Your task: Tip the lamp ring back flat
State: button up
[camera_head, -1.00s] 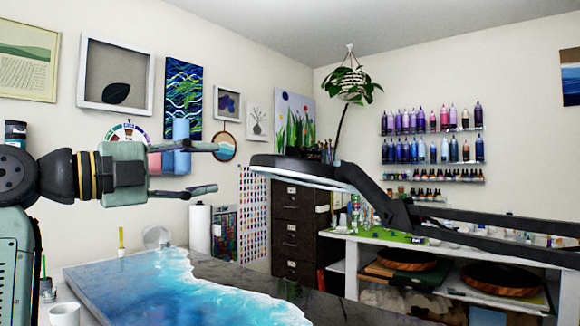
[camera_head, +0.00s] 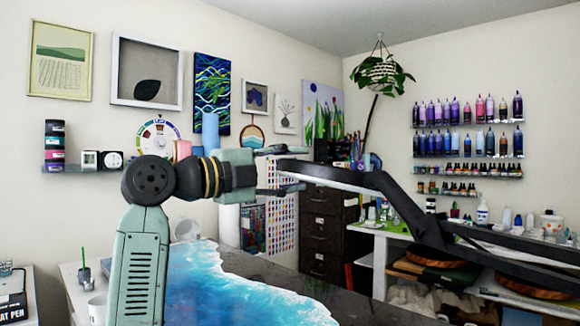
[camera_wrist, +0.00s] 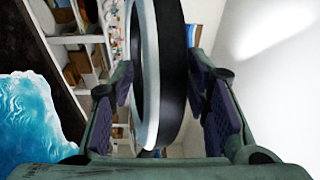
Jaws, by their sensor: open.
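The lamp ring (camera_head: 325,176) is a dark ring with a pale lit underside, held on a black jointed lamp arm (camera_head: 418,222) above the work table. In the head view it is nearly edge-on and slopes down to the right. My gripper (camera_head: 279,171) reaches from the left, with its fingers above and below the ring's left end. In the wrist view the ring (camera_wrist: 173,75) stands between the two fingers of my open gripper (camera_wrist: 166,95). Gaps show on both sides, and I see no clear contact.
A blue and white resin panel (camera_head: 225,290) lies on the dark table below. A dark drawer cabinet (camera_head: 322,235) and a white shelf unit (camera_head: 380,260) stand behind. The lamp arm runs across the right side. Bottles line the wall shelves (camera_head: 468,124).

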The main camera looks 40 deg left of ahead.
jog(key=shift+c, duration=0.4)
grip_shut()
dwell(0.5)
